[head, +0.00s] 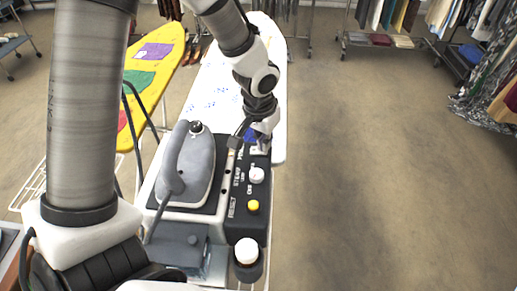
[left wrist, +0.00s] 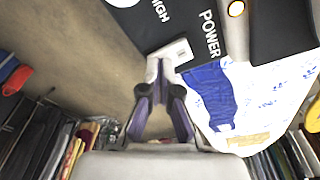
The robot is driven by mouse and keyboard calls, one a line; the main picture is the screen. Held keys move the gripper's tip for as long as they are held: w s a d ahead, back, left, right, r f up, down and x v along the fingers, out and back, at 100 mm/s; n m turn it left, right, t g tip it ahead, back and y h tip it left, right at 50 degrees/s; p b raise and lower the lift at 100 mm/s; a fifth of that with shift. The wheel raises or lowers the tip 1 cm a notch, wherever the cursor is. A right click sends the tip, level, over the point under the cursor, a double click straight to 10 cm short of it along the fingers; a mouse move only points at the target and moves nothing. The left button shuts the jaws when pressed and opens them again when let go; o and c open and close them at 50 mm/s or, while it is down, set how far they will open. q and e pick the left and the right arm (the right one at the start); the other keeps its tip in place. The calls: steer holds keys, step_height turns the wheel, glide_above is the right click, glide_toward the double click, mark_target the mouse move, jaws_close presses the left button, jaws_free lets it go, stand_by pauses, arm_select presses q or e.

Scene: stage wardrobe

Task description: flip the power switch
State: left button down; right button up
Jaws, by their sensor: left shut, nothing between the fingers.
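The black control panel (head: 236,222) is on the right side of the ironing station; its POWER lettering shows large in the left wrist view, on the panel face (left wrist: 190,15). A small white power switch (left wrist: 181,53) sits at the panel's edge beside that word. My left gripper (head: 262,146) is over the far end of the panel. In the left wrist view its closed, empty fingertips (left wrist: 160,72) are right beside the switch and overlap its edge; I cannot tell whether they touch. In the head view the gripper hides the switch. My right gripper is not in view.
A grey iron (head: 196,165) stands left of the panel. A white knob (head: 256,175) and a yellow button (head: 253,206) rise from the panel, with a white-capped container (head: 246,252) nearer. A yellow ironing board (head: 160,75) is at left. Floor at right is clear.

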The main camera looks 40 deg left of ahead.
arm_select(q)
steer(key=shift+f, duration=0.25)
steer(key=shift+r, duration=0.15)
step_height(320, 180, up, 7)
steer(key=p, duration=0.6)
stand_by(0.3)
